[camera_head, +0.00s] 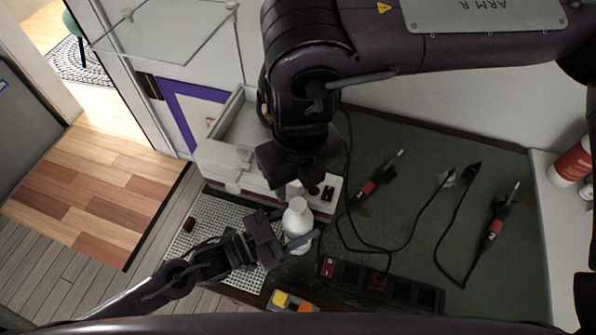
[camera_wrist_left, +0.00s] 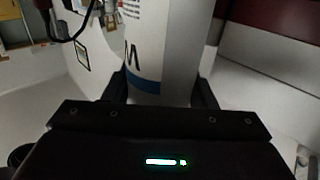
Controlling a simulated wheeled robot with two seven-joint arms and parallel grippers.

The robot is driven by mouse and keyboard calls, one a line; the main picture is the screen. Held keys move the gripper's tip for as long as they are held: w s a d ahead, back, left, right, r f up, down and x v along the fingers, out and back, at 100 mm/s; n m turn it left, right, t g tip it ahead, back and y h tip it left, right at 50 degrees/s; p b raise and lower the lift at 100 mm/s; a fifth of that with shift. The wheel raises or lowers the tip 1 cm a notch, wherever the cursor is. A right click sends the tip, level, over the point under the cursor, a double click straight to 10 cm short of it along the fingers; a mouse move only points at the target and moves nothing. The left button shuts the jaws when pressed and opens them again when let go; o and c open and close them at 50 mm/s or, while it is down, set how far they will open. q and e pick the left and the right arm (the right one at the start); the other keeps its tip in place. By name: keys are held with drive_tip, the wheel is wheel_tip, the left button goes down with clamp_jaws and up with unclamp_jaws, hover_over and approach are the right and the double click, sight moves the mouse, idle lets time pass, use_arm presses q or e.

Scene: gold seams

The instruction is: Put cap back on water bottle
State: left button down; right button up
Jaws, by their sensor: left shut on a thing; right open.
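The white water bottle (camera_head: 297,222) stands near the middle of the head view, its narrow neck toward the camera. My left gripper (camera_head: 291,243) is shut around the bottle's body. In the left wrist view the bottle (camera_wrist_left: 150,45) fills the space between the fingers and shows a blue band and dark print. My right gripper (camera_head: 298,190) is open, just above and beside the bottle's neck in the picture. I cannot make out a separate cap, and the right gripper partly hides the area around the neck.
A white perforated mat (camera_head: 215,222) lies left of the bottle. Two red-and-black tools (camera_head: 372,188) with cables lie on the dark green bench top (camera_head: 425,215). A dark power strip (camera_head: 405,290) runs along the front. A white boxy device (camera_head: 235,150) stands behind the bottle.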

sight(298, 204)
drive_tip(key=n, duration=0.6)
drive_tip(key=shift+r+n, duration=0.2)
drive_tip(key=shift+n, duration=0.2)
drive_tip(key=n, duration=0.4)
drive_tip(key=shift+r, duration=0.15)
drive_tip(key=n, duration=0.6)
drive_tip(key=shift+r+g, duration=0.15)
drive_tip(key=shift+g, duration=0.15)
drive_tip(key=n, duration=0.5)
drive_tip(key=shift+r, duration=0.15)
drive_tip(key=shift+f, duration=4.05)
drive_tip(key=c, duration=1)
drive_tip(key=shift+c, duration=0.2)
